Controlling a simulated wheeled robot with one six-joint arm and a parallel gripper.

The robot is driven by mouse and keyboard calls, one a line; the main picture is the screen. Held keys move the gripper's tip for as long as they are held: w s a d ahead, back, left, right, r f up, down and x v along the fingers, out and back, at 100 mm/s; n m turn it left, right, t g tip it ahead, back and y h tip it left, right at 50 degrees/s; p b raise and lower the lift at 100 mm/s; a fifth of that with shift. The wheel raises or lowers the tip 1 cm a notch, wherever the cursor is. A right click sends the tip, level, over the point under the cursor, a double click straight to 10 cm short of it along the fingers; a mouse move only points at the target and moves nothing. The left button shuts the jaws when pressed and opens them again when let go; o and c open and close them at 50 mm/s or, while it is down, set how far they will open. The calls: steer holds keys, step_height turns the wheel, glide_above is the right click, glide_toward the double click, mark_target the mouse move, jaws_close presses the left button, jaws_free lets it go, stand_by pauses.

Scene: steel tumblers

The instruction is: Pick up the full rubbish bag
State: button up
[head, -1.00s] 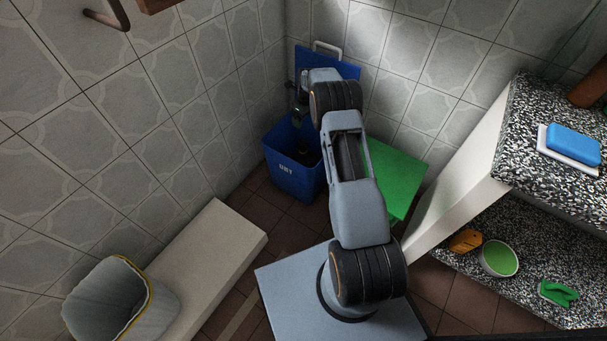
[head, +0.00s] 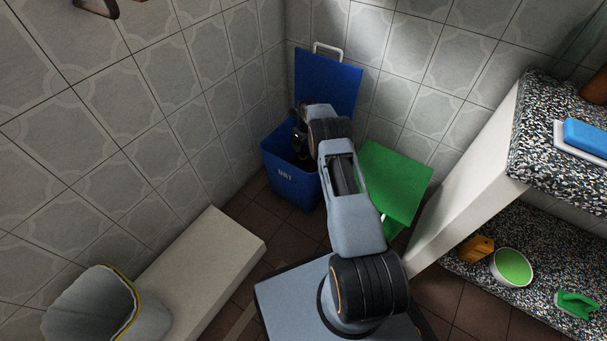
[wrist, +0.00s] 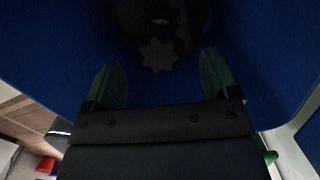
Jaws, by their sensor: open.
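The blue bin (head: 290,183) stands on the floor in the far corner, its lid (head: 330,80) tipped up against the wall. In the wrist view, a very dark rubbish bag (wrist: 158,54) lies inside the bin; its lighter, jagged gathered top points toward my gripper, and a small yellow patch shows further in. My gripper (wrist: 162,82) is open, its two fingers apart on either side below the gathered top, holding nothing. In the head view my gripper is at the bin's mouth, mostly hidden by my arm and shadow.
A green box or lid (head: 398,180) stands right of the bin. Speckled shelves (head: 530,290) at the right hold a bowl, brush and sponge. Tiled walls close in behind.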

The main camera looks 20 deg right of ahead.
mark_target(303, 147)
steer(key=f+b, duration=0.1)
steer(key=f, duration=0.1)
steer(key=f+b, duration=0.1)
steer(key=f, duration=0.1)
steer(key=shift+w+a+f, duration=0.1)
steer(key=shift+w+f, duration=0.1)
steer(key=shift+f, duration=0.05)
steer(key=shift+c, duration=0.3)
steer(key=shift+r, duration=0.15)
jaws_close()
